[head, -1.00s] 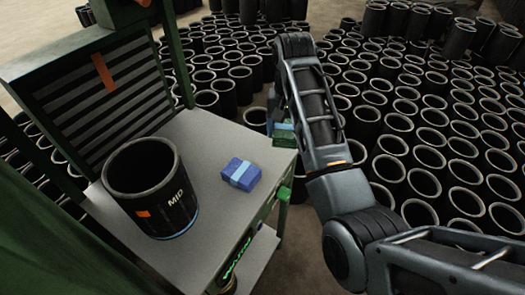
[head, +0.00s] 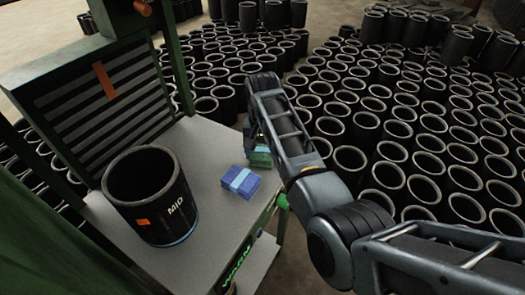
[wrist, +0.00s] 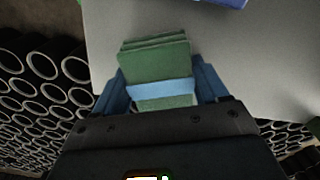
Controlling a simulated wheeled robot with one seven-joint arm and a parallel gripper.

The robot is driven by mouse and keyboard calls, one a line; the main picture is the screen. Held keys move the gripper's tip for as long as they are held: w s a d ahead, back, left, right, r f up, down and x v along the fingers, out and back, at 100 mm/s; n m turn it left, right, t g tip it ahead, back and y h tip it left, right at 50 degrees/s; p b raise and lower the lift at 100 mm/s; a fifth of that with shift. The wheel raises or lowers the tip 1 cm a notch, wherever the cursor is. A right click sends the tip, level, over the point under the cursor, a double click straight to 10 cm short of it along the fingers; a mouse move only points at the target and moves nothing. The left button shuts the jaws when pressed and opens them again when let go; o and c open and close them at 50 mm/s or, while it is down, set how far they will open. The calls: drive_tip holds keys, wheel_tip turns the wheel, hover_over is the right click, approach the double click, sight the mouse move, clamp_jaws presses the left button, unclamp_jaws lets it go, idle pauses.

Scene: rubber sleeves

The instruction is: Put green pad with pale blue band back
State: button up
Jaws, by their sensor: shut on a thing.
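The green pad with a pale blue band (wrist: 155,60) is held between the blue fingers of my gripper (wrist: 162,84) in the wrist view. In the head view the green pad (head: 260,159) shows at the bench's right edge, partly hidden by my arm. My gripper (head: 255,150) is mostly hidden behind the arm there. A blue pad with a pale blue band (head: 240,182) lies on the grey bench top (head: 215,150), just left of the green pad. I cannot tell whether the green pad touches the bench.
A large black sleeve marked MID (head: 152,215) stands on the bench at left, before a slatted back panel (head: 105,85). Many black sleeves (head: 420,130) crowd the floor right of and behind the bench. The bench top between the MID sleeve and the blue pad is clear.

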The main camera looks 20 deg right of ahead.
sight(262, 151)
drive_tip(key=shift+f, duration=0.2)
drive_tip(key=o, duration=1)
wheel_tip(262, 151, up, 12)
drive_tip(key=shift+r, duration=0.25)
